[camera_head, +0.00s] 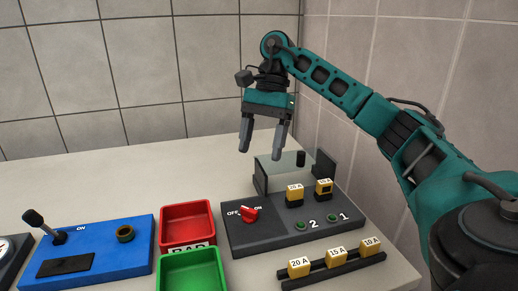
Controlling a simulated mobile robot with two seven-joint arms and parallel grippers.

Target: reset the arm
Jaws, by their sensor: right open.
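My right arm comes in from the right. Its gripper (262,148) is open and empty, pointing down in the air above the back of the dark fuse panel (260,238). My left gripper is not in this view. The panel has a red switch knob (249,214) between OFF and ON marks and two green buttons marked 2 and 1. Two yellow fuses, the left one (295,194) and the right one (324,188), stand on the panel. A clear cover (282,170) stands upright behind them.
A black rack (345,266) with yellow fuses marked 20 A, 15 A and 10 A lies in front. A red bin (187,224) and a green bin (192,272) stand left of the panel. A blue box (92,248) with a black lever (44,226) is farther left. The back left table is clear.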

